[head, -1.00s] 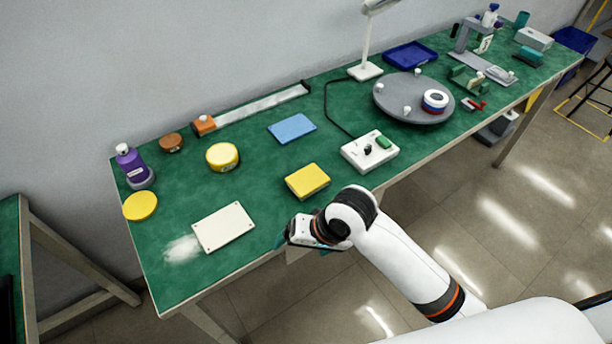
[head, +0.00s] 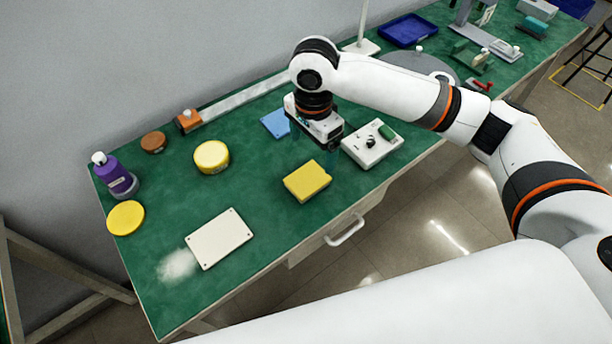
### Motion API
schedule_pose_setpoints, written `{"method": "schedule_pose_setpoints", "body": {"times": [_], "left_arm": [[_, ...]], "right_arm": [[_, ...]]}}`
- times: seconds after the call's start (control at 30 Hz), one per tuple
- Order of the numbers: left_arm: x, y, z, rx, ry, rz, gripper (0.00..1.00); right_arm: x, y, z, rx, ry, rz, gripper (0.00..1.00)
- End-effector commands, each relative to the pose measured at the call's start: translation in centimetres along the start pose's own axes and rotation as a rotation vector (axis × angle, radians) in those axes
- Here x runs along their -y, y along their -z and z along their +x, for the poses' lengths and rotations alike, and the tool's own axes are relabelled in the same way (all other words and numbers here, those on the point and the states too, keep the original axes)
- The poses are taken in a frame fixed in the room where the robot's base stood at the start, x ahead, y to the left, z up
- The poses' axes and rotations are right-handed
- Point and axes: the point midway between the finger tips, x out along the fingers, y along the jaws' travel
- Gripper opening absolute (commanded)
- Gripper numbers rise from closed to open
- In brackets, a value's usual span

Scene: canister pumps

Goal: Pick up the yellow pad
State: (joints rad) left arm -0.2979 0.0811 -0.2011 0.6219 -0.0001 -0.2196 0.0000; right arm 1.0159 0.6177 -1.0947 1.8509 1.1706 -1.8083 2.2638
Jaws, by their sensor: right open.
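A thick rectangular yellow pad (head: 307,181) lies flat on the green bench top (head: 268,215), near its front edge. A flat round yellow disc (head: 125,217) lies at the bench's left end, and could also be called a pad. My right gripper (head: 328,150) points down above the bench, just behind and slightly right of the rectangular pad. It is open, looks empty and is apart from the pad. Its fingertips are small and partly hidden by the gripper body. My left gripper is not in view.
A white control box (head: 371,146) stands right of the rectangular pad. A blue cloth (head: 274,123) lies partly behind my gripper. A round yellow tin (head: 211,157), purple bottle (head: 115,175) and pale plate (head: 219,238) are to the left. Bench room in front of the pad is clear.

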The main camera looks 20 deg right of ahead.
Motion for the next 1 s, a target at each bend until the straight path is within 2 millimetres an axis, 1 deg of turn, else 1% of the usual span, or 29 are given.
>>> {"method": "schedule_pose_setpoints", "body": {"times": [0.03, 0.1, 0.2, 0.43, 0.7, 0.83, 1.0], "left_arm": [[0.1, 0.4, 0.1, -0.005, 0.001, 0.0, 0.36], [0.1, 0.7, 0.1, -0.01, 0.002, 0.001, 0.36], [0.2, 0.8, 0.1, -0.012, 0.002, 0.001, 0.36], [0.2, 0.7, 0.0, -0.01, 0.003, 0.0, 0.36], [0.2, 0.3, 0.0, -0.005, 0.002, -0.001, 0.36], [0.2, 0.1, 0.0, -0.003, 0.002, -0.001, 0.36], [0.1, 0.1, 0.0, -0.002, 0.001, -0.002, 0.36]], "right_arm": [[0.1, 0.0, 1.1, 0.001, 0.003, 0.0, 0.89], [0.1, 0.0, 2.4, 0.0, 0.004, -0.001, 0.89], [0.0, 0.0, 3.8, 0.0, 0.001, -0.001, 0.89], [0.1, 0.1, 5.4, 0.0, 0.0, -0.003, 0.89], [0.2, 0.4, 9.3, 0.0, -0.001, -0.004, 0.89], [0.2, 0.4, 9.9, 0.001, -0.003, -0.005, 0.89], [0.2, 0.4, 9.9, 0.0, -0.003, -0.005, 0.89]]}}
